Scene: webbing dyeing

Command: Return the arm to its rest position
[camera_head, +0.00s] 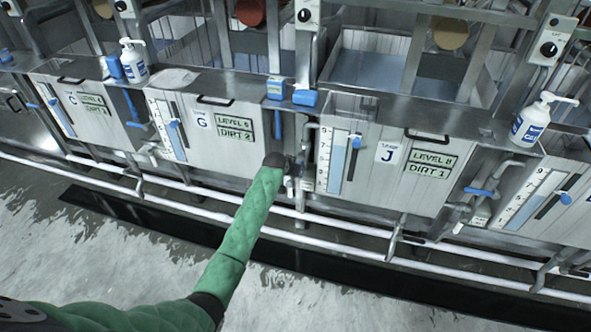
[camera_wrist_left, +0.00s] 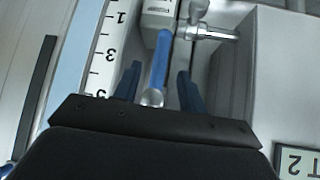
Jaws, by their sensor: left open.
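My left arm (camera_head: 243,228), in a green sleeve, reaches up from the lower left in the head view. Its dark left gripper (camera_head: 291,166) is at the pipework between tank G (camera_head: 205,150) and tank J (camera_head: 385,185). In the left wrist view the left gripper (camera_wrist_left: 158,88) is open, with one finger on each side of a blue valve handle (camera_wrist_left: 161,58). I cannot tell whether the fingers touch the handle. The gripper hides much of that pipework in the head view. My right gripper is not in view.
White pipes (camera_head: 345,247) run low along the tank fronts. Another blue valve lever (camera_head: 480,191) sticks out right of tank J. A white pump bottle (camera_head: 531,122) stands on the ledge at right. The grey floor (camera_head: 130,245) in front is clear.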

